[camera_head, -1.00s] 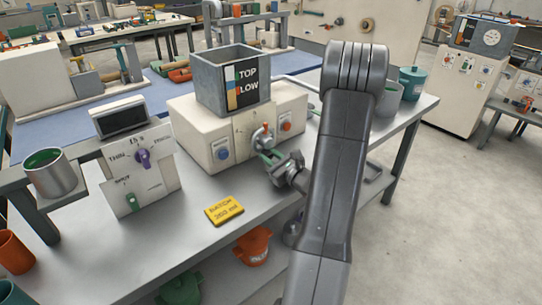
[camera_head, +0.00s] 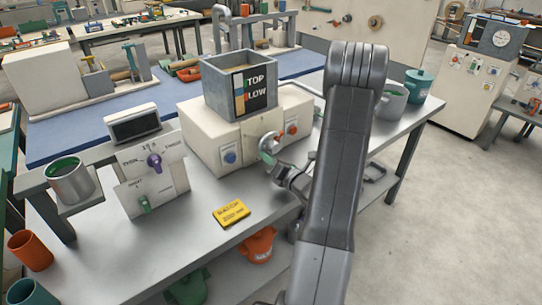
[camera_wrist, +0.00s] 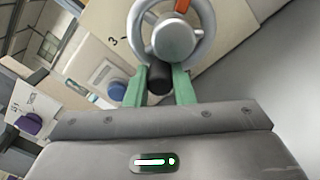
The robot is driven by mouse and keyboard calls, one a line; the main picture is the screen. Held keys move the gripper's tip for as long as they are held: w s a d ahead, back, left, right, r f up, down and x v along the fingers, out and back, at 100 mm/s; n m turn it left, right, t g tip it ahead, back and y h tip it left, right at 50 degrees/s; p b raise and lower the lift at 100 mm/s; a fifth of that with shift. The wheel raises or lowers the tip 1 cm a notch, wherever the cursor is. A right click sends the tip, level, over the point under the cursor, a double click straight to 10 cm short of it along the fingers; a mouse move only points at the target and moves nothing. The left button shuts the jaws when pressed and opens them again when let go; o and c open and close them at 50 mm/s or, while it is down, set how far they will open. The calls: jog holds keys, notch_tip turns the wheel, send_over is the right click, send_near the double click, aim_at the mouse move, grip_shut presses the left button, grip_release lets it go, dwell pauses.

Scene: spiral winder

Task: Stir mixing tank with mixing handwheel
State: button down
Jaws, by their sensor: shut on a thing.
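The mixing handwheel (camera_head: 269,140) is a small grey wheel on the front of the cream machine body. In the wrist view its grey rim and round hub (camera_wrist: 173,40) fill the top middle. My gripper (camera_head: 267,157) is at the lower side of the wheel. In the wrist view its green fingers (camera_wrist: 160,85) are shut around a dark handle knob (camera_wrist: 160,76) below the hub. The mixing tank (camera_head: 224,91) is an open grey box on top of the machine, with a TOP/LOW level gauge (camera_head: 251,87) on its front.
A panel (camera_head: 150,180) with purple and green knobs stands left of the machine. A yellow label plate (camera_head: 231,212) lies in front on the grey table. A metal cup (camera_head: 71,182) stands at the left. Blue (camera_head: 230,157) and orange (camera_head: 292,130) buttons flank the wheel.

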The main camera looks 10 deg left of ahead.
jog(key=m+p, duration=0.1)
jog(key=r+m+p, duration=0.1)
jog(key=m, duration=0.1)
jog(key=m+p, duration=0.1)
jog(key=shift+s+a+r, duration=0.1)
jog(key=shift+s+r, duration=0.05)
jog(key=shift+r, duration=0.2)
jog(key=shift+r+m+p, duration=0.2)
jog(key=shift+m+p, duration=0.35)
jog(key=shift+m, duration=0.3)
jog(key=shift+r+m+p, duration=0.2)
jog(key=shift+m+p, duration=0.35)
jog(key=shift+m, duration=0.3)
jog(key=c, duration=1.2)
grip_release()
jog(key=shift+c, duration=0.2)
jog(key=b+v, duration=0.2)
jog(key=v, duration=1.1)
jog(key=shift+s+d, duration=0.2)
jog(key=shift+d, duration=0.15)
